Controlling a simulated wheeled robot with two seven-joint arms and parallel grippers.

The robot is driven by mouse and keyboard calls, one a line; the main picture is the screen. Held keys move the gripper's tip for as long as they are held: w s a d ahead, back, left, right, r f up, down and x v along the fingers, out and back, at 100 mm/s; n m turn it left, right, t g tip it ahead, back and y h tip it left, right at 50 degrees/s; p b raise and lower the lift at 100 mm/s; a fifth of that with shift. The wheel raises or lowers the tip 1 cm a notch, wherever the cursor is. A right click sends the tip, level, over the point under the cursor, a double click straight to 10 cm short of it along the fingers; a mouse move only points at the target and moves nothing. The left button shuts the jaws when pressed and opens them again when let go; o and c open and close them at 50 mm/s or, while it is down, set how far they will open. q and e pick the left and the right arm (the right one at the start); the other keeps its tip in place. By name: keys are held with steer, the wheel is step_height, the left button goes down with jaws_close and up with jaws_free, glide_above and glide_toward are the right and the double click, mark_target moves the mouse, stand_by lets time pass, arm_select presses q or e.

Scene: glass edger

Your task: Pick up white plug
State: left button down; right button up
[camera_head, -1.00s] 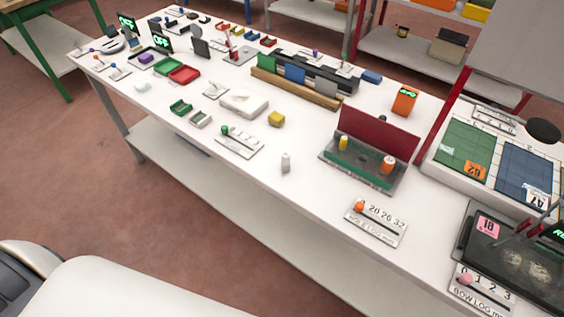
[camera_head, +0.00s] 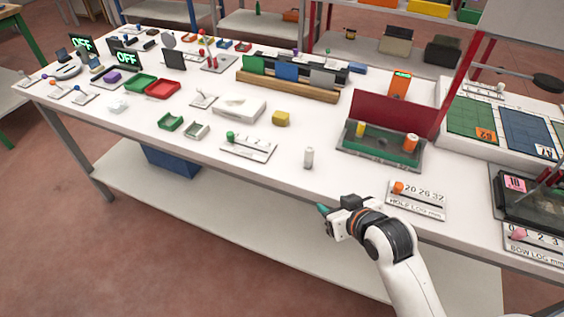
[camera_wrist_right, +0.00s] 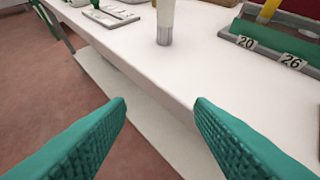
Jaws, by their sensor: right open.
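The white plug (camera_head: 308,157) is a small upright cylinder near the front edge of the white table (camera_head: 280,180), left of the red-backed green fixture. In the right wrist view the plug (camera_wrist_right: 165,22) stands at the top centre, its lower part grey and its top cut off by the frame. My right gripper (camera_head: 322,212) is just off the table's front edge, to the lower right of the plug and apart from it. In the wrist view its green ribbed fingers (camera_wrist_right: 160,112) are spread and empty, with the plug beyond them. My left gripper is not in view.
The fixture (camera_head: 380,150) with yellow and orange plugs stands right of the plug. A hole log board (camera_head: 416,200) lies right of my gripper. A scale board (camera_head: 248,147) and yellow block (camera_head: 281,118) are to the left. The table around the plug is clear.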

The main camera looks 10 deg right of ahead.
mark_target(312, 155)
steer(key=w+r+t, duration=0.1)
steer(key=r, duration=0.1)
steer(key=w+r+t, duration=0.1)
steer(key=w+r, duration=0.1)
steer(key=w+d+r, duration=0.1)
steer(key=w+r, duration=0.1)
steer(key=shift+w+t+y, duration=0.25)
steer(key=shift+t+y, duration=0.15)
steer(key=x, duration=0.6)
steer(key=shift+a+r, duration=0.15)
steer(key=shift+a, duration=0.05)
steer(key=x, duration=0.4)
steer(key=p+x, duration=0.1)
steer(key=x, duration=0.1)
steer(key=shift+s+a, duration=0.15)
steer(key=shift+a, duration=0.15)
steer(key=shift+s, duration=0.1)
jaws_close()
